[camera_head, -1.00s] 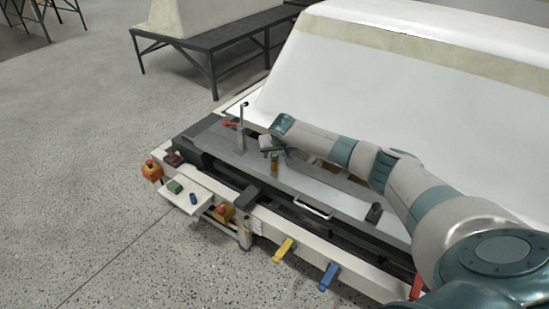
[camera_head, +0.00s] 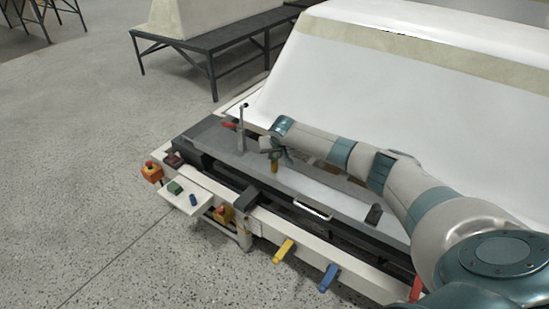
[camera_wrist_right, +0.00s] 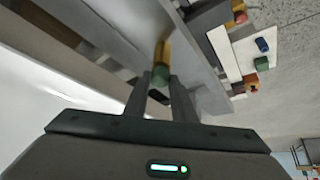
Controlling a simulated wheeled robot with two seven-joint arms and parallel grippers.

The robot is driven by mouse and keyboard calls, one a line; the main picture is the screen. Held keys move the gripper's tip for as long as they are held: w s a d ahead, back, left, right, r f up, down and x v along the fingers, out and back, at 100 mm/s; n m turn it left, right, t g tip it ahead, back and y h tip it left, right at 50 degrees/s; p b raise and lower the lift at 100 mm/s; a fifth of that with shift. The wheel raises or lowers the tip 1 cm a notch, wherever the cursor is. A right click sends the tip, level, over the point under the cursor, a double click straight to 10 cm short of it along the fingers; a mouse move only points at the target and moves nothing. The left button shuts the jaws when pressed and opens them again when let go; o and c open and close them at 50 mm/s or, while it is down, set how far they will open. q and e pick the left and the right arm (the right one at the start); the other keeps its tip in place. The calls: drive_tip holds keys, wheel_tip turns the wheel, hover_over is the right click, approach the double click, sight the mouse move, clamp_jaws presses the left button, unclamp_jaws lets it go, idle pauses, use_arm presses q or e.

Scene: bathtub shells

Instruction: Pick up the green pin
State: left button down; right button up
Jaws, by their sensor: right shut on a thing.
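The green pin (camera_wrist_right: 160,74) is a short green cylinder with a yellow-brown part (camera_wrist_right: 163,51) at its far end in the right wrist view. In the head view the yellow-brown part (camera_head: 275,167) shows below my right gripper (camera_head: 274,153), over the grey machine top. The gripper hides the green part there. In the wrist view both fingers of my right gripper (camera_wrist_right: 160,84) are at the sides of the green part and shut on it. I cannot tell whether the lower end touches the grey top. My left gripper is not in view.
An upright lever (camera_head: 241,130) stands left of my gripper. A large white tub shell (camera_head: 400,90) rises behind. A metal handle (camera_head: 313,209) and a black block (camera_head: 374,214) lie nearer. Yellow (camera_head: 283,250) and blue (camera_head: 329,277) handles stick out in front.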

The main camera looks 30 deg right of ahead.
sight(275, 156)
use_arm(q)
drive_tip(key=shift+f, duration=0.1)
use_arm(e)
drive_tip(key=shift+r, duration=0.15)
